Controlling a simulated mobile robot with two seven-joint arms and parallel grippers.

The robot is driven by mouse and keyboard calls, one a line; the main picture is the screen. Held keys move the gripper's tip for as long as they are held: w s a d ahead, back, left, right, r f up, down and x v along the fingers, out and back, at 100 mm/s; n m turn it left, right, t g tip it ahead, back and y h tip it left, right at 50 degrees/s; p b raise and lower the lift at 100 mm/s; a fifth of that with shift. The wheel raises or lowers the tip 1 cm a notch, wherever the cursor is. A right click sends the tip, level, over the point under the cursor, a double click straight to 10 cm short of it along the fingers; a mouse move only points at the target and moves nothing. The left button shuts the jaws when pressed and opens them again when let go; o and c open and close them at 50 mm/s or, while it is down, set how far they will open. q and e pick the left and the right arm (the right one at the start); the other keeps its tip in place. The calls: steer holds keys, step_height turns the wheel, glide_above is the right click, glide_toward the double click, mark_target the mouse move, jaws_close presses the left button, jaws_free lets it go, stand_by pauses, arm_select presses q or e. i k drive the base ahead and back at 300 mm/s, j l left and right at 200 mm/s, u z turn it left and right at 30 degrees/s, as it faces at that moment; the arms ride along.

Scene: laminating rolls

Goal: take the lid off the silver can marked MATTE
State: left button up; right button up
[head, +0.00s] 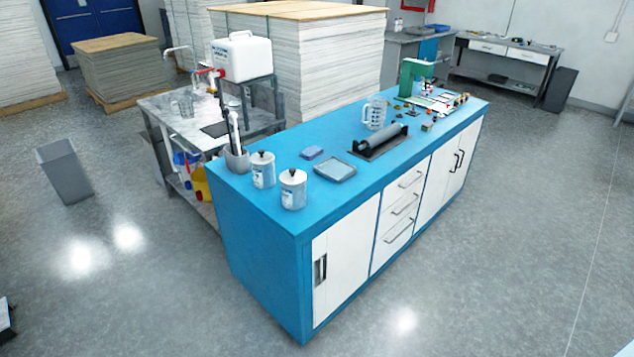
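Two silver-white cans stand side by side at the near left end of the blue bench (255,205). The nearer can (293,192) and the farther can (263,172) are both upright, each with a lid with a small dark knob on top. Both lids are on. Each can has a small label, too small to read, so I cannot tell which is marked MATTE. Neither gripper shows clearly; only a dark piece at the lower left edge is visible, and I cannot tell what it is.
A grey holder (236,160) with tools stands behind the cans. A blue sponge-like block (312,153), a grey tray (335,168), a dark roller (381,140) and a clear jug (375,113) are farther along the bench. A grey bin (65,172) stands left. The floor in front is clear.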

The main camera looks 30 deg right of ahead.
mark_target(292, 176)
steer(key=i+j+z, duration=0.1)
steer(key=z, duration=0.35)
steer(key=i+j+z, duration=0.15)
steer(key=z, duration=0.25)
steer(key=i+j+z, duration=0.1)
steer(key=j+z, duration=0.2)
steer(key=z, duration=0.15)
steer(key=i+j+z, duration=0.1)
steer(key=j+z, duration=0.15)
steer(key=j, duration=0.25)
steer(key=i+j+z, duration=0.1)
steer(key=j+z, duration=0.2)
steer(key=j, duration=1.15)
steer(key=i+j+z, duration=0.15)
steer(key=j, duration=0.8)
